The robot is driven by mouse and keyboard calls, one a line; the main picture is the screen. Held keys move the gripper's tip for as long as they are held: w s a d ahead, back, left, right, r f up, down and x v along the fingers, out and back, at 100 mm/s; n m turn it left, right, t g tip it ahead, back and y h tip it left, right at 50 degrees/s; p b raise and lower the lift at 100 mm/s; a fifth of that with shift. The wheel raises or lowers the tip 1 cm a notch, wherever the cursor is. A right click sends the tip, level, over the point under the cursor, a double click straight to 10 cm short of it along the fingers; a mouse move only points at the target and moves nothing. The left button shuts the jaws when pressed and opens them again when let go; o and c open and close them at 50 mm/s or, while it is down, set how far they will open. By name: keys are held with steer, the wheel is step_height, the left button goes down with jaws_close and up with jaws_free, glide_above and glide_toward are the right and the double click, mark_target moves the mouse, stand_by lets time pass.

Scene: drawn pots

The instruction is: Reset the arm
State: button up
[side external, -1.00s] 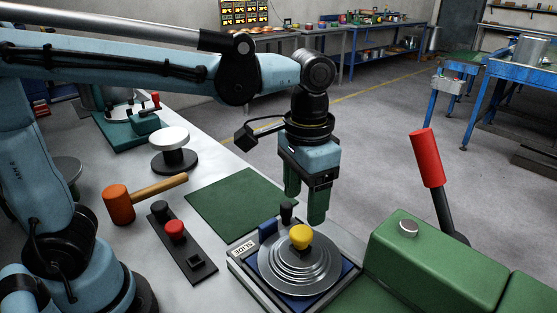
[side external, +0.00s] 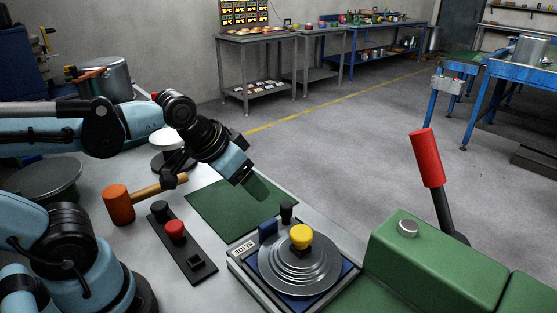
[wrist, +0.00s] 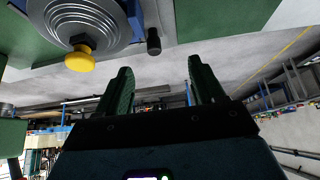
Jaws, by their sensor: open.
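My gripper (side external: 256,190) hangs tilted above the far edge of the green mat (side external: 222,221) in the side view. In the wrist view its two green fingers (wrist: 158,80) stand wide apart with nothing between them. The round stepped metal disc (side external: 300,268) with its yellow knob (side external: 301,237) sits on a blue base to the right of the gripper, apart from it. The disc also shows upside down at the top left of the wrist view (wrist: 62,20).
A mallet (side external: 119,204) and a dark strip with a red button (side external: 174,230) lie left of the mat. A red-handled lever (side external: 427,158) and a green housing (side external: 440,260) stand at the right. A metal pot (side external: 113,80) stands at the back left.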

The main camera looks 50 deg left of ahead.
steer(key=shift+s+a+f+t, duration=0.2)
steer(key=shift+a+f+t, duration=0.25)
steer(key=shift+a, duration=0.15)
